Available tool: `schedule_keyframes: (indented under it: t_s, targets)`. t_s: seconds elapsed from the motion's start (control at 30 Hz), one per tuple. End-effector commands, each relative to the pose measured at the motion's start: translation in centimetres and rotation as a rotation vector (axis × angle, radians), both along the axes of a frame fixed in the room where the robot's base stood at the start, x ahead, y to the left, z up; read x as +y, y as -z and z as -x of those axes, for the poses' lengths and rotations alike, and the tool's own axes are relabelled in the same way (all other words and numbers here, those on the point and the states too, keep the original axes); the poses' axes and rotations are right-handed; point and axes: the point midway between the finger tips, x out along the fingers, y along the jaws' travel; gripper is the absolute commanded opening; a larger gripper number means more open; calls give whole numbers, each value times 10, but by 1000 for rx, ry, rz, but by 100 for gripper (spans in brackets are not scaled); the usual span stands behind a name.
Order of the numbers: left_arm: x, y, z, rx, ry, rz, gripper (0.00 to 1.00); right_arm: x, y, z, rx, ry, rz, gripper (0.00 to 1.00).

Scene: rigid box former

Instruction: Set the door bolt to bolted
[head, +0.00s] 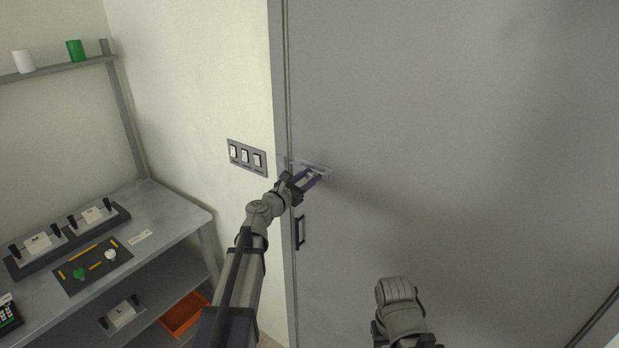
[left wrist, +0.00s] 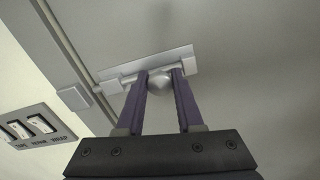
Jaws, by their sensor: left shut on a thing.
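The door bolt (head: 316,168) is a pale metal plate with a bar, set on the grey door (head: 450,120) near its left edge. In the left wrist view the bolt plate (left wrist: 185,60) carries a rounded knob (left wrist: 155,97). A small keeper block (left wrist: 75,98) sits on the frame to its left, with a visible gap from the bolt plate. My left gripper (head: 314,176) has its purple fingers on either side of the knob, shut on it; the fingers also show in the left wrist view (left wrist: 160,95). The right gripper's fingertips are not in view.
A panel with three switches (head: 247,157) is on the wall left of the door. A dark handle (head: 300,232) is below the bolt. A grey workbench (head: 180,222) with trays stands at the left. A shelf (head: 60,68) holds a white cup and a green cup.

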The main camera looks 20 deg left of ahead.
Motion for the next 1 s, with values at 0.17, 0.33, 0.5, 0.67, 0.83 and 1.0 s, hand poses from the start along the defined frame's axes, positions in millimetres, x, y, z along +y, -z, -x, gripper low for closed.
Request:
schedule_keyframes:
  t_s: [0.17, 0.33, 0.5, 0.67, 0.83, 1.0]
  targets:
    - [0, 0, 0, 0, 0, 0, 0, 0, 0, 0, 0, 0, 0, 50]
    - [0, 0, 0, 0, 0, 0, 0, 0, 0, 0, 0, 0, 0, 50]
    - [0, 0, 0, 0, 0, 0, 0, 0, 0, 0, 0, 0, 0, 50]
    - [0, 0, 0, 0, 0, 0, 0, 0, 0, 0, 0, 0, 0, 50]
    - [0, 0, 0, 0, 0, 0, 0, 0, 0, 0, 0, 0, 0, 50]
    - [10, 0, -5, 0, -2, 0, 0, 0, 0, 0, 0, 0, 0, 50]
